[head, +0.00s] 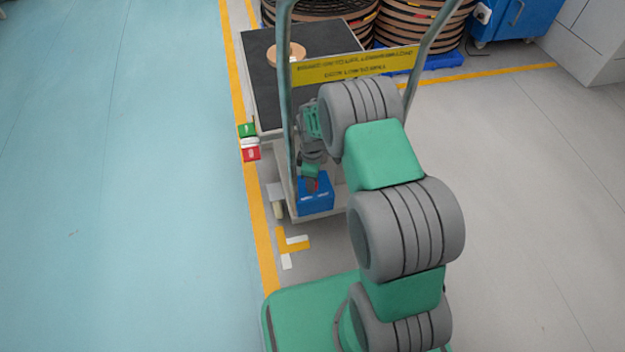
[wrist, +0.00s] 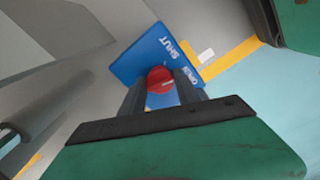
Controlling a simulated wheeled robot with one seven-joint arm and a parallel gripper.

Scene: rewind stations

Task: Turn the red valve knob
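The red valve knob (wrist: 160,80) sits on a blue panel (wrist: 140,62) with white lettering SHUT and OPEN, seen tilted in the wrist view. A pale line on the knob runs roughly toward the OPEN lettering. My gripper (wrist: 161,82) has one dark finger on each side of the knob, close against it, and looks shut on it. In the head view the blue box (head: 316,194) stands low on the trolley, with my gripper (head: 312,184) at its upper left. The knob is mostly hidden there.
The trolley (head: 262,60) has a dark top, upright grey-green posts and a yellow sign (head: 355,67). Green and red blocks (head: 250,153) are on its left side. Large striped reels (head: 420,22) and a blue cabinet (head: 515,18) stand behind. The floor left is clear.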

